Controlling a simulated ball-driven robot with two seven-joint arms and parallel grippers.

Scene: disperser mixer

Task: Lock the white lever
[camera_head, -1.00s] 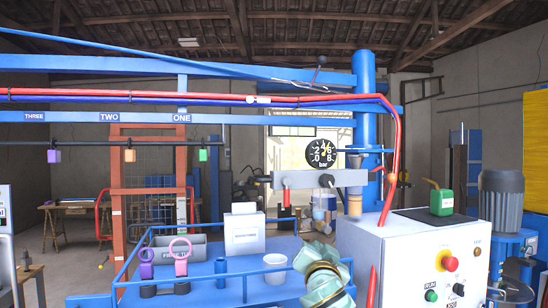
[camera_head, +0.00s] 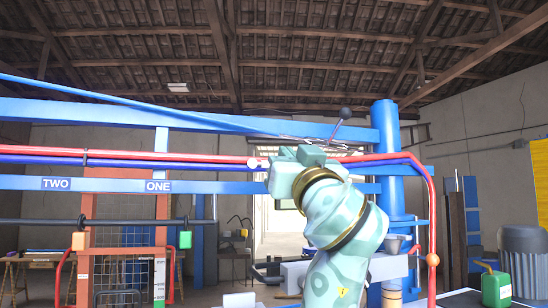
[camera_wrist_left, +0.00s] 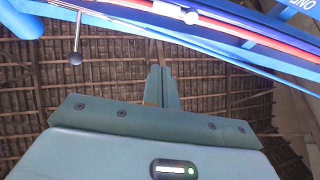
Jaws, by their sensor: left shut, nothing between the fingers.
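My left gripper (camera_head: 310,156) is raised in front of the red pipe in the head view. In the left wrist view its fingers (camera_wrist_left: 162,86) are together with nothing between them. A small white fitting (camera_head: 258,163) sits on the red pipe just left of the gripper. It also shows in the left wrist view (camera_wrist_left: 190,16), apart from the fingers. A grey rod with a dark ball knob (camera_head: 345,113) stands up and right of the gripper, and hangs at upper left in the wrist view (camera_wrist_left: 76,56). I cannot tell which is the white lever. My right gripper is out of view.
A blue beam (camera_head: 90,114) and a red pipe (camera_head: 120,155) run across behind the gripper, with a thick blue post (camera_head: 386,135) to the right. A green can (camera_head: 496,289) stands at lower right. The space above, under the roof, is open.

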